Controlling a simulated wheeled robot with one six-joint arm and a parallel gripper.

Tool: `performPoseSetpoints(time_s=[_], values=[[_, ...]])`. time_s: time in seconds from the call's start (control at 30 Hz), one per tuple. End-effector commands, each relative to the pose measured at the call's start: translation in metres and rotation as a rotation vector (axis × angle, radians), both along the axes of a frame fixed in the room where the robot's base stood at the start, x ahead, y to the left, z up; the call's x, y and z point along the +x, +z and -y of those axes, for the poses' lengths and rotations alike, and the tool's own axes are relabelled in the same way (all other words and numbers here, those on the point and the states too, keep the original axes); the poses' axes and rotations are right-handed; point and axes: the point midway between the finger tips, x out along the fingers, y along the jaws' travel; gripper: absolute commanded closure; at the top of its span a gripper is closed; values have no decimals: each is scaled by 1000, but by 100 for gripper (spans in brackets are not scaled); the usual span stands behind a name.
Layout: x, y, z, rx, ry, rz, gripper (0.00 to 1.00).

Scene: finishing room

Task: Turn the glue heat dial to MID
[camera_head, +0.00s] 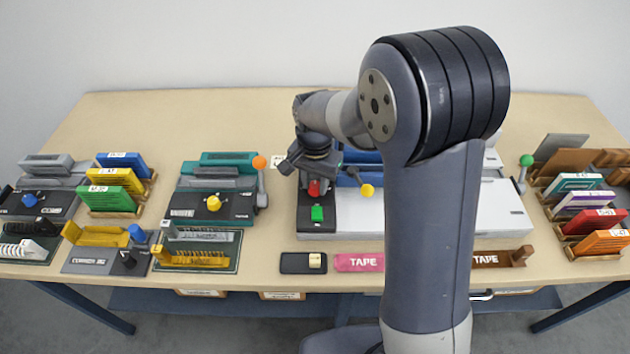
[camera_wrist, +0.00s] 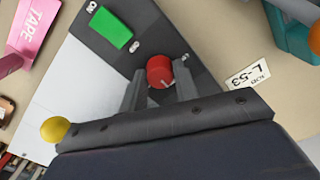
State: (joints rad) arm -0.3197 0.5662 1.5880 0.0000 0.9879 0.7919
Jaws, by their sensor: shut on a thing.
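The red dial (camera_wrist: 160,71) sits on the dark panel of a white machine, beside a green rectangular button (camera_wrist: 110,29). A pale pointer line shows on the dial's near edge in the wrist view. My gripper (camera_wrist: 159,82) is shut on the red dial, with one finger on each side of it. In the head view, my gripper (camera_head: 313,171) reaches down over the panel and the red dial (camera_head: 315,188) shows just below it. White marks stand around the dial, but they are too small to read, so I cannot tell its setting.
A yellow-knobbed lever (camera_head: 367,190) stands just right of my gripper, and an orange-knobbed lever (camera_head: 260,163) to its left. My arm hides part of the white machine (camera_head: 500,212).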

Motion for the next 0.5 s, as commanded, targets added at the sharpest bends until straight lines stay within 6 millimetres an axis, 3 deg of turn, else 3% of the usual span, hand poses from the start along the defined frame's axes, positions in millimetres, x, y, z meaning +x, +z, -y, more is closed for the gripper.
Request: performPoseSetpoints(time_s=[0.17,0.2,0.43,0.5], values=[[1,1,0,1,1,3,94],[1,1,0,1,1,3,68],[0,0,0,0,2,1,50],[0,0,0,0,2,1,49]])
